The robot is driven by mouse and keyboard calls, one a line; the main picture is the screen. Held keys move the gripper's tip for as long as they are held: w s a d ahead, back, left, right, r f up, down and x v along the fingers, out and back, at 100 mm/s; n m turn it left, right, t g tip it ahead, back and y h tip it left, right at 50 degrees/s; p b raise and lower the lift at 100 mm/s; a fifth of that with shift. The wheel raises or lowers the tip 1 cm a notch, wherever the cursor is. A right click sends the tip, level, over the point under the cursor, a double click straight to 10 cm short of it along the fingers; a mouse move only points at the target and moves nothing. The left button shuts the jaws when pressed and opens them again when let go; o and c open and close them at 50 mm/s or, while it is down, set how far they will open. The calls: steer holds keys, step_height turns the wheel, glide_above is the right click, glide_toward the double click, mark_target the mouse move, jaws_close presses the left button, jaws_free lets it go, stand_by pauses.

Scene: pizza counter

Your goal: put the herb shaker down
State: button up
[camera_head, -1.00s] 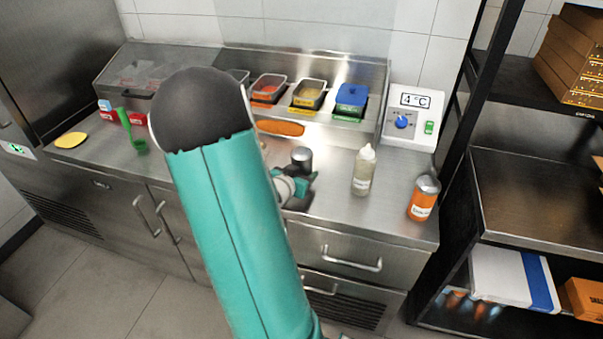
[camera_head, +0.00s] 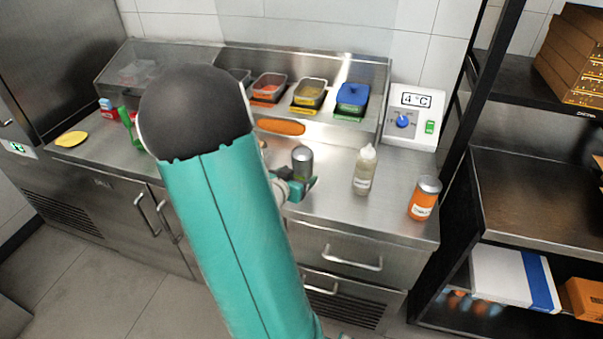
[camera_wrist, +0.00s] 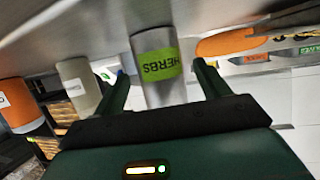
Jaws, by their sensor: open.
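The herb shaker (camera_head: 302,161) is a grey cylinder with a green label, upright on the steel counter (camera_head: 330,205). In the head view my gripper (camera_head: 298,188) is at the near side of the shaker, partly hidden behind my arm.
A pale squeeze bottle (camera_head: 364,172) and an orange shaker (camera_head: 424,198) stand to the right. Topping containers (camera_head: 310,93) line the back, with an orange oval (camera_head: 281,127) before them. A temperature box (camera_head: 414,116) stands back right. Bare counter lies between shaker and bottle.

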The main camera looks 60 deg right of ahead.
steer(key=v, duration=0.8)
steer(key=shift+a, duration=0.3)
steer(key=w+a+r+n+t+y, duration=0.25)
steer(key=w+a+t, duration=0.2)
steer(key=w, duration=0.25)
steer(key=w+a+r+n+t+y, duration=0.2)
steer(key=w+a+n+t+y, duration=0.15)
steer(key=w+a, duration=0.3)
steer(key=w+a+r+n+t+y, duration=0.1)
steer(key=w+a+r+n+y, duration=0.1)
steer(key=a, duration=0.4)
steer(key=w+a+r+n+t+y, duration=0.1)
steer(key=w+a+r+n+y, duration=0.1)
steer(key=a, duration=0.4)
steer(key=s+a+r+n+y, duration=0.3)
steer(key=a+n+y, duration=0.1)
steer(key=a, duration=0.5)
steer(key=s+a+r+n+g, duration=0.3)
steer(key=s+a+n+g, duration=0.1)
steer(key=s, duration=0.7)
steer(key=shift+a, duration=0.9)
